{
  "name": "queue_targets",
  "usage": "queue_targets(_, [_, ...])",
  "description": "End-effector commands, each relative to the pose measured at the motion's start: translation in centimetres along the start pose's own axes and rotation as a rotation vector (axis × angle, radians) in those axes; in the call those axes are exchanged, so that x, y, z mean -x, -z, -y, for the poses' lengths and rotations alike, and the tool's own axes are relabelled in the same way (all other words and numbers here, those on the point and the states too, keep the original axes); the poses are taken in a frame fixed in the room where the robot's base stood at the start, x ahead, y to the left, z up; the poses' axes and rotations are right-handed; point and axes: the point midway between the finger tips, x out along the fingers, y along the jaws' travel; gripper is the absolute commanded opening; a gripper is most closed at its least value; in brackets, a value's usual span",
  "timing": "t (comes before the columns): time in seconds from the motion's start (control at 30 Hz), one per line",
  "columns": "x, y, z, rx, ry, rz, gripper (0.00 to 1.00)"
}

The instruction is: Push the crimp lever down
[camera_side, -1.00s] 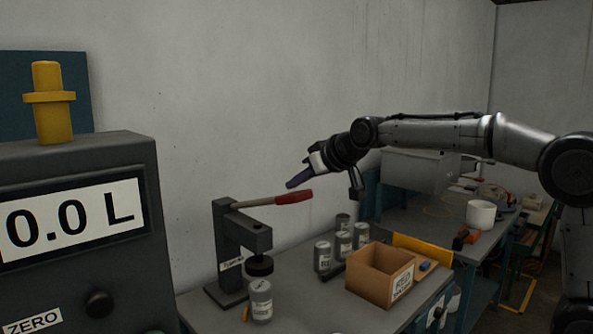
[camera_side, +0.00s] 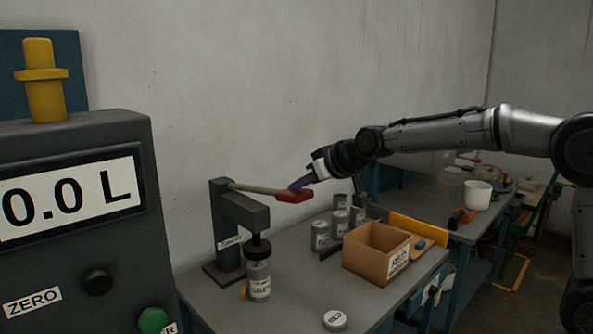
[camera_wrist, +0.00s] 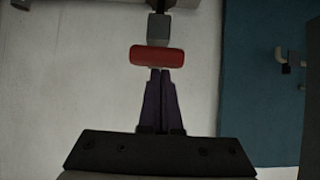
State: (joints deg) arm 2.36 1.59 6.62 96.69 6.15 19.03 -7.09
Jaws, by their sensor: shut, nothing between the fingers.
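The crimp lever's red handle (camera_side: 294,195) slopes down to the right from the dark press (camera_side: 243,213) in the side view. Its black crimp head (camera_side: 257,248) is down at the top of a labelled bottle (camera_side: 259,282). My gripper (camera_side: 300,184) is shut and empty, its purple fingertips at the top of the red handle. In the wrist view, the shut fingertips (camera_wrist: 161,72) meet the near edge of the red handle (camera_wrist: 158,56). The exact contact is too small to tell.
Several grey cans (camera_side: 338,222) stand right of the press. A cardboard box (camera_side: 376,262) and a round lid-like disc (camera_side: 335,320) are on the bench. The grey readout unit (camera_side: 75,230) fills the left foreground.

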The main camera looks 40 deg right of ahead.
Motion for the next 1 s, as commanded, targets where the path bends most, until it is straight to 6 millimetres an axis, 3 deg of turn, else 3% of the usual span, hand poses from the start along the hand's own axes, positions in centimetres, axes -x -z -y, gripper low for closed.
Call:
queue_targets(0.27, [-1.6,-3.8,-0.9,0.0,-0.041,-0.089,0.0])
queue_targets(0.5, [-2.8,-6.5,-0.1,0.001,-0.002,-0.211,0.0])
queue_targets(1.0, [-5.6,-10.7,0.0,0.0,0.001,-0.212,0.0])
